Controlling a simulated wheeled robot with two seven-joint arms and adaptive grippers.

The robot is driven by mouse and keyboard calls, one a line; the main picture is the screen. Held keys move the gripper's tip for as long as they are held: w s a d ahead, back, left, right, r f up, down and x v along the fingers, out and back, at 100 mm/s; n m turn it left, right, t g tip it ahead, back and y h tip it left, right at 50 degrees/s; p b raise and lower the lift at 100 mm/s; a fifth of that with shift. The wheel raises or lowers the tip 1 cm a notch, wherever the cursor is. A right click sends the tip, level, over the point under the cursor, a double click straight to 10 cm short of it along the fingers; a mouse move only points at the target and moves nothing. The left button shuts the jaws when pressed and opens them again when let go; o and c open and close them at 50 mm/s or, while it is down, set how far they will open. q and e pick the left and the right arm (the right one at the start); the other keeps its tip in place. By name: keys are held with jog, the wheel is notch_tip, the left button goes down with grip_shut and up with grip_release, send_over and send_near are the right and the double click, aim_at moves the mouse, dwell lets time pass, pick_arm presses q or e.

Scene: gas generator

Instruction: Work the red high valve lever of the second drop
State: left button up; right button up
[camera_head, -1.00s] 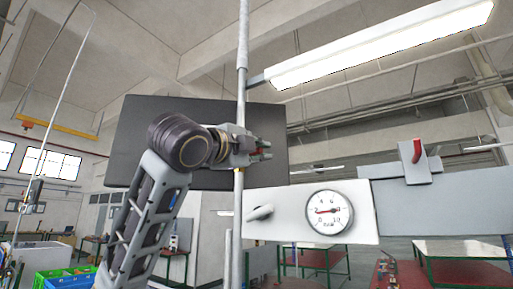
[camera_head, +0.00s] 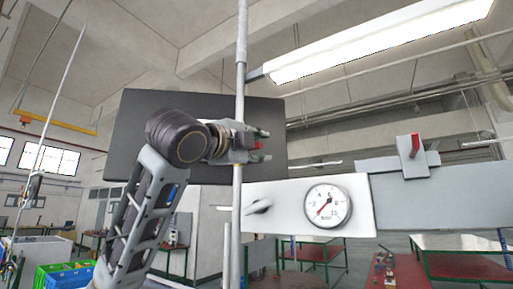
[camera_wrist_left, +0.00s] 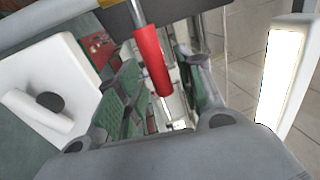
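A red valve lever (camera_wrist_left: 152,62) on a grey stem shows in the left wrist view. It hangs tilted between the two fingers of my left gripper (camera_wrist_left: 156,70), with visible gaps on both sides. In the head view my left gripper (camera_head: 261,146) is at the vertical grey pipe (camera_head: 239,100). Its fingers are spread, and a bit of red (camera_head: 258,146) shows between them. My arm and hand hide most of the valve there. Another red lever (camera_head: 414,146) stands upright on a grey bracket at the right. My right gripper is not in view.
A white panel with a round gauge (camera_head: 327,206) and a grey handle (camera_head: 259,207) lies below and right of the hand. A dark board (camera_head: 140,120) is behind the arm. A lit lamp (camera_head: 380,40) hangs above.

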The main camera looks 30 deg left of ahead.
pick_arm(q)
jog(key=shift+s+a, duration=0.1)
jog(key=shift+s, duration=0.05)
jog(key=d+v, duration=0.1)
jog(key=v, duration=1)
jog(key=shift+s+a, duration=0.35)
jog(key=shift+a, duration=0.05)
jog(key=shift+f, duration=0.1)
